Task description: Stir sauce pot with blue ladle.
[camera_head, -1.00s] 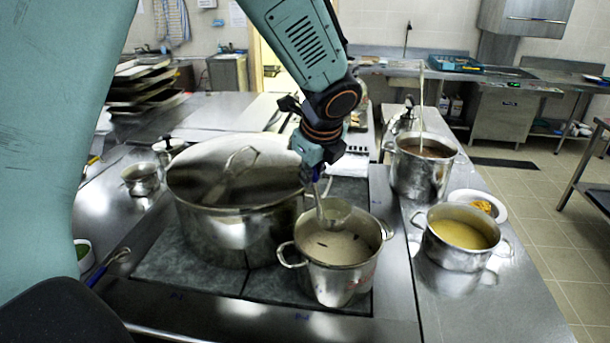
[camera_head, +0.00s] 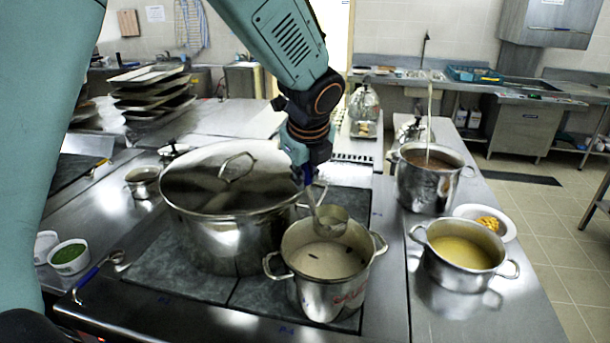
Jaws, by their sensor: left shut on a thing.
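My left gripper (camera_head: 306,172) is shut on the blue handle of a ladle (camera_head: 331,222), which hangs bowl down. The ladle's bowl is at the far rim of a steel pot (camera_head: 325,295) with pale, creamy sauce and a few dark bits in it. The bowl looks to be at or a little above the sauce; I cannot tell if it touches it. My right gripper is not in view.
A large lidded stockpot (camera_head: 230,235) stands close left of the sauce pot. On the right are a pot of yellow soup (camera_head: 462,252), a pot of brown liquid (camera_head: 425,185) and a plate (camera_head: 507,222). Another blue-handled utensil (camera_head: 92,277) lies at left.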

